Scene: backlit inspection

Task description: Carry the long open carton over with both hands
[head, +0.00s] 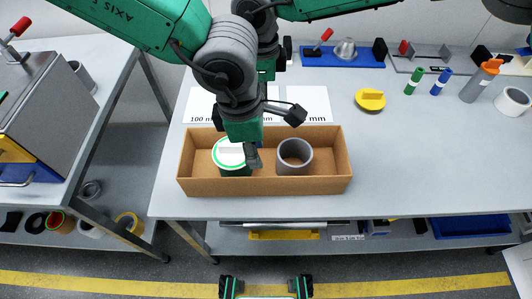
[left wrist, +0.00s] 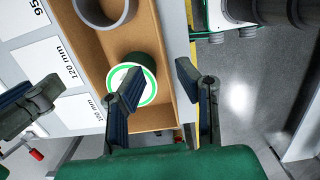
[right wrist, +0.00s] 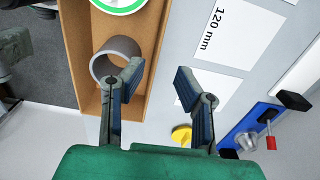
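A long open brown carton (head: 320,184) lies on the grey table, its long side across the head view. Inside it are a green cylinder with a white top (head: 236,170) on the left and a grey ring or pipe piece (head: 295,168) on the right. My left gripper (left wrist: 158,74) is open above the carton's near long wall in the left wrist view; the fingers look spread to either side of it. My right gripper (right wrist: 160,76) is open above the far long wall in the right wrist view. In the head view my left arm partly hides my right gripper. Contact with the carton is not clear.
White size cards (head: 309,100) lie behind the carton. A yellow knob-like piece (head: 370,99), a blue fixture (head: 343,56), markers (head: 441,82) and an orange-capped bottle (head: 478,82) are to the right. The table's middle right is clear. A grey box (head: 40,110) stands on the left bench.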

